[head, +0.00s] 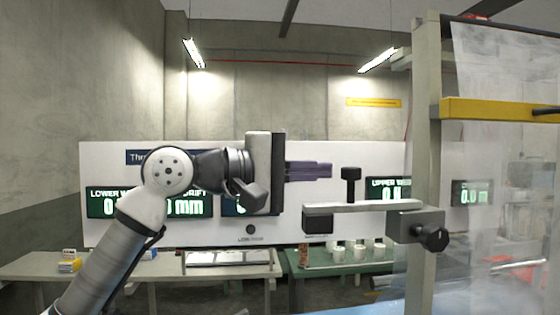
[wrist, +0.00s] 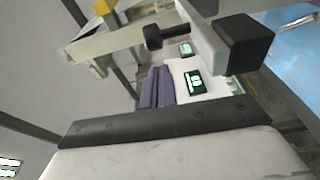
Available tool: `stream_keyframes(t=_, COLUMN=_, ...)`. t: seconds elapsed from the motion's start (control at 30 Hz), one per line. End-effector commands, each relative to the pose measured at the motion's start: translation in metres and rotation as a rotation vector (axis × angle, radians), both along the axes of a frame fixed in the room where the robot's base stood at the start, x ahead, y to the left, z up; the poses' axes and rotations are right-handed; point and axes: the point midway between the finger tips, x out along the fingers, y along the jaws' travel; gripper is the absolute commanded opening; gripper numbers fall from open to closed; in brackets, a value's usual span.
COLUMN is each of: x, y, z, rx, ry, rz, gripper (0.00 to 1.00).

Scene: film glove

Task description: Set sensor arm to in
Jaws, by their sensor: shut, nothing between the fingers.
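The sensor arm (head: 365,208) is a flat grey bar held level by a clamp block with a black knob (head: 431,237) on the upright post. A black T-shaped handle (head: 350,183) stands up from the bar, and a dark block (head: 318,222) hangs under its left end. My gripper (head: 331,170) is shut and empty, its purple fingers pointing right. In the head view the fingertips are a little left of the handle's top, with a gap between. The wrist view shows the shut fingers (wrist: 156,88), the handle (wrist: 165,37) and the dark block (wrist: 243,38).
The grey-green post (head: 425,130) carries a yellow bar (head: 490,109) and a hanging clear film (head: 500,70) at right. Behind stand a white panel with green displays (head: 388,190) and a green table (head: 300,268) with white cups. Space left of the handle looks free.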

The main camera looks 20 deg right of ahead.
Motion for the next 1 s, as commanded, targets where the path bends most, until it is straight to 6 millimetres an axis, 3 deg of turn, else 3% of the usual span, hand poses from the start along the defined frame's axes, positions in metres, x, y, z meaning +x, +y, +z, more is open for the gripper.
stream_keyframes(t=0.1, x=-0.019, y=-0.002, z=0.001, rx=0.001, ry=-0.004, rz=0.001, gripper=0.00)
stream_keyframes(t=0.3, x=-0.036, y=-0.006, z=-0.001, rx=0.001, ry=-0.002, rz=0.000, gripper=0.00)
stream_keyframes(t=1.0, x=-0.039, y=-0.006, z=-0.002, rx=-0.001, ry=0.000, rz=0.004, gripper=0.00)
